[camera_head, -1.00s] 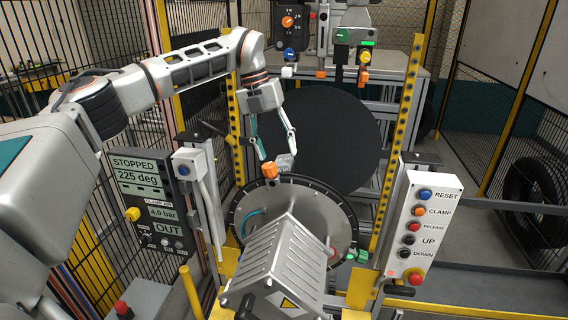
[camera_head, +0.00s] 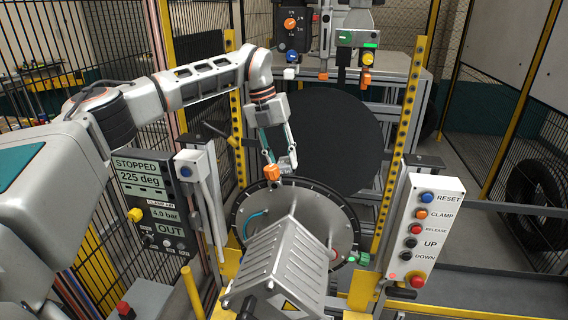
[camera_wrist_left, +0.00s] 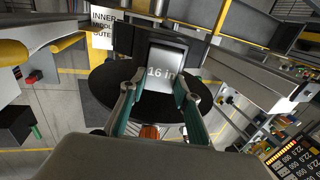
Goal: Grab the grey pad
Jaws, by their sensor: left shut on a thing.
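The grey pad (camera_wrist_left: 166,66) is light grey and marked "16 in" in the left wrist view. It sits between the fingertips of my left gripper (camera_wrist_left: 158,88), which is shut on it. In the head view the pad (camera_head: 286,164) shows small and pale at the tips of my left gripper (camera_head: 280,160), above the upper rim of the round clamp plate (camera_head: 335,208). The fingers partly cover it there. I cannot tell whether it still touches its mount. My right gripper is not in view.
An orange block (camera_head: 272,173) stands at the plate's upper rim, close to the fingers. A ribbed grey housing (camera_head: 285,258) is in front. A display panel (camera_head: 148,205) is left, a button box (camera_head: 425,230) right. A large black disc (camera_head: 335,135) stands behind.

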